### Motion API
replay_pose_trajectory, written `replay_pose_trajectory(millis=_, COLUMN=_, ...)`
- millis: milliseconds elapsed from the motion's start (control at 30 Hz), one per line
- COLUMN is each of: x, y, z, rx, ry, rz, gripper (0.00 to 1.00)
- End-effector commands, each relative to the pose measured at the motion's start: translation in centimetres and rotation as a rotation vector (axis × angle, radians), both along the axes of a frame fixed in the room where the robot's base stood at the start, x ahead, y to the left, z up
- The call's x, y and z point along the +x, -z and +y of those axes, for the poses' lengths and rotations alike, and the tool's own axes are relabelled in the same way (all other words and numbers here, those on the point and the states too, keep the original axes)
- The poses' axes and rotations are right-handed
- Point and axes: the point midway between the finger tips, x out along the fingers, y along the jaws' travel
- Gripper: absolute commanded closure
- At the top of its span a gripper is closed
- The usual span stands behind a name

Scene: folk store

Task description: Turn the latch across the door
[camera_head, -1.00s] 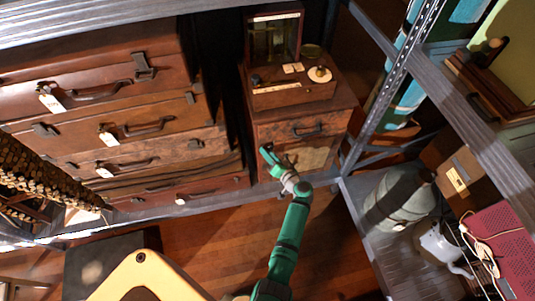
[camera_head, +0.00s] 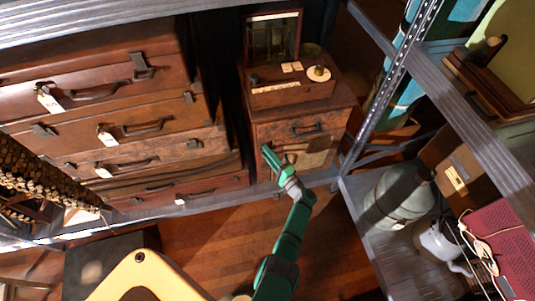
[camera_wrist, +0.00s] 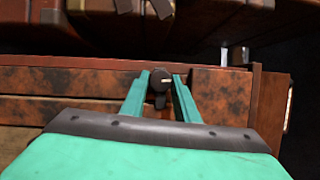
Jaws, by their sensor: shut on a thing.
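The small wooden cabinet (camera_head: 258,136) stands between the suitcases and the metal shelf, with its door (camera_head: 318,152) low on the front. My gripper (camera_head: 271,153) is at the upper left of that door in the head view. In the wrist view my gripper (camera_wrist: 158,82) has its two teal fingers on either side of a small dark latch (camera_wrist: 160,88) with a light mark on it. The fingers are shut on the latch. In the head view the latch is too small to make out behind the fingers.
A drawer with a dark handle (camera_head: 306,131) sits above the door. Stacked suitcases (camera_head: 80,100) are to the left. A metal shelf post (camera_head: 385,85) is close on the right.

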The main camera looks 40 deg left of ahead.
Motion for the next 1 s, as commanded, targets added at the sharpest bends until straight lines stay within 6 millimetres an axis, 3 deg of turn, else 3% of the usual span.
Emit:
replay_pose_trajectory(millis=733, x=0.18, y=-0.03, z=-0.02, rx=0.059, ry=0.003, rz=0.068, gripper=0.95)
replay_pose_trajectory(millis=767, x=0.18, y=-0.03, z=-0.02, rx=0.059, ry=0.003, rz=0.067, gripper=0.70)
replay_pose_trajectory(millis=800, x=0.17, y=-0.03, z=-0.01, rx=0.059, ry=0.003, rz=0.067, gripper=0.65)
replay_pose_trajectory(millis=1000, x=0.08, y=0.02, z=0.00, rx=0.058, ry=0.001, rz=0.068, gripper=0.65)
